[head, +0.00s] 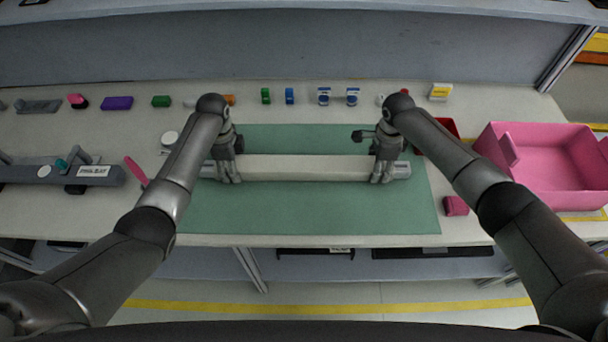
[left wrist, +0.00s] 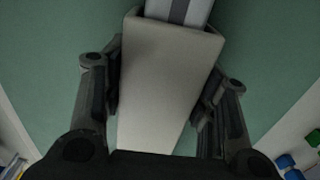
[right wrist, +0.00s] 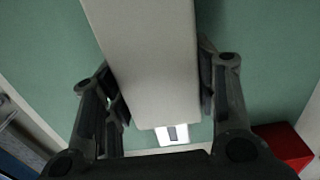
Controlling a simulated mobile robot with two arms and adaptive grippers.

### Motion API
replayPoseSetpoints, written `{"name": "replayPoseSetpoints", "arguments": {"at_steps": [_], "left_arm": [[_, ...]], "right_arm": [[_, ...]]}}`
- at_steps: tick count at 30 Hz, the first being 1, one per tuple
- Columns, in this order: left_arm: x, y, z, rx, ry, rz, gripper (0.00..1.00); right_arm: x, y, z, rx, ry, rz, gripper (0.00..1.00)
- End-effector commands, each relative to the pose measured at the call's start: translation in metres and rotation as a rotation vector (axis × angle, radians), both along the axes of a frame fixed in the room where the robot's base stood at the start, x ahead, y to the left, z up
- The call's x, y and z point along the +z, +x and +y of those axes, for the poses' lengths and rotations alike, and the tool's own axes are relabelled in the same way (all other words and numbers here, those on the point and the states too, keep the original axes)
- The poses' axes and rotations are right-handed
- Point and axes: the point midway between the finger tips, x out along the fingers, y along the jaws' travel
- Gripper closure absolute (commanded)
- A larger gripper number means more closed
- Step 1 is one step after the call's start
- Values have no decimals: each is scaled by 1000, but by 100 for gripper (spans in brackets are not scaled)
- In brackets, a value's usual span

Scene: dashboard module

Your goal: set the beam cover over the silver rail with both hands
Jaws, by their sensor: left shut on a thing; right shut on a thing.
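The beam cover (head: 306,168) is a long off-white bar lying lengthwise over the silver rail (head: 402,169) on the green mat (head: 300,215). The rail's ends show past both ends of the cover; its middle is hidden. My left gripper (head: 228,176) is shut on the cover near its left end, and the left wrist view shows fingers on both sides of the cover (left wrist: 165,80). My right gripper (head: 383,174) is shut on the cover near its right end, with the rail end (right wrist: 172,134) beyond it in the right wrist view. I cannot tell whether the cover is fully seated.
A pink bin (head: 545,165) and a red bin (head: 447,128) stand on the right. A magenta block (head: 455,205) lies beside the mat. Several small items line the back of the table. A grey fixture (head: 95,172) is at the left. The front of the mat is clear.

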Motion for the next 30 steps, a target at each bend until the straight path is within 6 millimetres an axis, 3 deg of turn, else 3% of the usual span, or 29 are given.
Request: {"name": "replayPoseSetpoints", "arguments": {"at_steps": [1, 2, 6, 19, 30], "left_arm": [[-6, 0, 1, 0, 1, 0, 80], [-2, 0, 1, 0, 1, -1, 43], [-2, 0, 1, 0, 1, 0, 25], [6, 1, 0, 0, 0, -2, 25], [79, 2, 1, -1, 1, -4, 25]], "right_arm": [[-6, 0, 0, -1, -1, -1, 80], [-2, 0, -1, -1, -1, -1, 43], [-2, 0, 0, -1, -1, 0, 25], [-2, 0, 0, 0, 0, 0, 25], [-2, 0, 0, 0, 0, 0, 25]]}}
